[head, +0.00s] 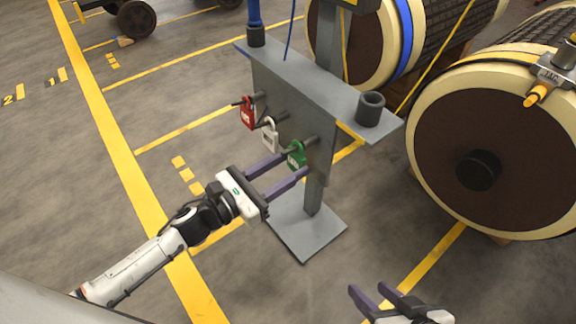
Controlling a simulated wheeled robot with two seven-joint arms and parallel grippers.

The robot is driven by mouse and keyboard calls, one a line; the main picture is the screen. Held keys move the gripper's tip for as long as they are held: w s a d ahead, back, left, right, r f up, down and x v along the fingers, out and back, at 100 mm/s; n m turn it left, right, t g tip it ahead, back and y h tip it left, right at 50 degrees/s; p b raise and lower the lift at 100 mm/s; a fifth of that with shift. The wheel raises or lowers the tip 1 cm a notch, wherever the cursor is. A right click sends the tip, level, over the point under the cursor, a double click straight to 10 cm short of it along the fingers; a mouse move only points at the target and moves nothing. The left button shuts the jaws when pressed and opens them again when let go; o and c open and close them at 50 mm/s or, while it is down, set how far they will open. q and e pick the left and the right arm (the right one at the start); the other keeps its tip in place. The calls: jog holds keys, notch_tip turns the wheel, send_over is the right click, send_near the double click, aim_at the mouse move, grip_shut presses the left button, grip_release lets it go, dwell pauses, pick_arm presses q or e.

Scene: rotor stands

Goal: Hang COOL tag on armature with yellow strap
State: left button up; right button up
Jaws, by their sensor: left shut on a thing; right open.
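A green padlock-shaped tag (296,156) hangs at a peg on the grey stand's panel (290,115). My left gripper (292,165) reaches it from the lower left and is shut on it, one purple finger on each side. A red tag (247,114) and a white tag (269,138) hang on pegs to its left. The lettering on the tags is too small to read. My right gripper (375,293) is open and empty at the bottom edge.
A grey bracket with a yellow-orange peg (538,95) sits at the near armature's upper rim. The stand has a top shelf with a dark cup (370,108) and a square foot plate (305,232). Yellow lines mark the floor, which is open at left.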

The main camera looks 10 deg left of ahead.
pick_arm(q)
jog(key=r+p+v, duration=0.1)
jog(key=v, duration=0.6)
jog(key=shift+a+r, duration=0.15)
jog(key=shift+r, duration=0.15)
jog(key=shift+s, duration=0.15)
dwell(0.5)
